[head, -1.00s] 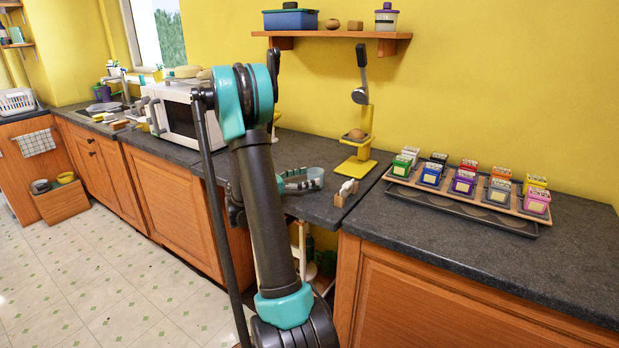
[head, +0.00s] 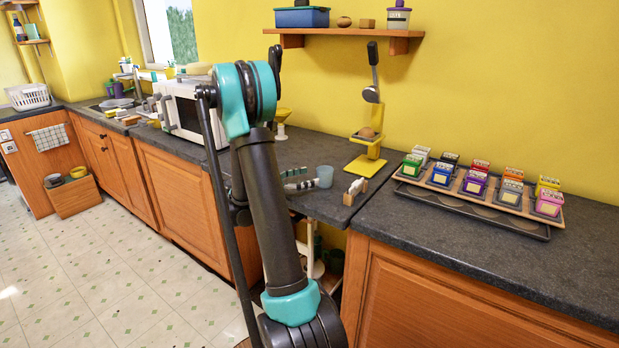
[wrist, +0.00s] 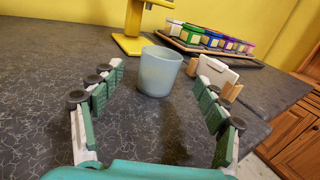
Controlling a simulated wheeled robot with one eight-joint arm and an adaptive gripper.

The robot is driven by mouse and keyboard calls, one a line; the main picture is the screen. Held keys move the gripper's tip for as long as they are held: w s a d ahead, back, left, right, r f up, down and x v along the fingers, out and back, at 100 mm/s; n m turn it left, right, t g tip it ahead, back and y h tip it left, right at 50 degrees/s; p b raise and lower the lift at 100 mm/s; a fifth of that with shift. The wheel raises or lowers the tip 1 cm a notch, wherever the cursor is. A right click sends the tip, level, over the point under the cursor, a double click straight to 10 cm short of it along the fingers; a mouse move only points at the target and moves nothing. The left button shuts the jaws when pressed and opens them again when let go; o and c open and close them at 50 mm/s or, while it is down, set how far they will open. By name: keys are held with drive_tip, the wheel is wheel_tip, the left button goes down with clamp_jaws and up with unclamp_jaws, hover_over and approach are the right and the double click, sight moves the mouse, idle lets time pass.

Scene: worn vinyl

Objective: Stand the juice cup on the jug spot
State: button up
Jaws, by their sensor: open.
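A pale blue cup (head: 325,176) stands upright on the dark counter, left of a small wooden rack; I take it for the juice cup. In the wrist view the cup (wrist: 161,72) is centred ahead, near the fingertips and between their lines. My gripper (head: 302,179) is open and empty, low over the counter. In the wrist view its two green-padded fingers (wrist: 158,75) spread to either side, with clear gaps to the cup. My arm hides part of the counter in the head view. I cannot make out a marked jug spot.
A yellow stand (head: 367,160) is behind the cup. The wooden rack (head: 355,190) holds white pieces close on the right. A tray (head: 470,207) of colourful boxes lies farther right. A white microwave (head: 187,115) stands left. The right counter's front is clear.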

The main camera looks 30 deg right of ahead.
drive_tip(key=shift+a, duration=0.6)
drive_tip(key=shift+w+a, duration=0.1)
drive_tip(key=w+a, duration=0.1)
drive_tip(key=a, duration=1)
drive_tip(key=shift+w+a, duration=0.25)
drive_tip(key=shift+a, duration=0.1)
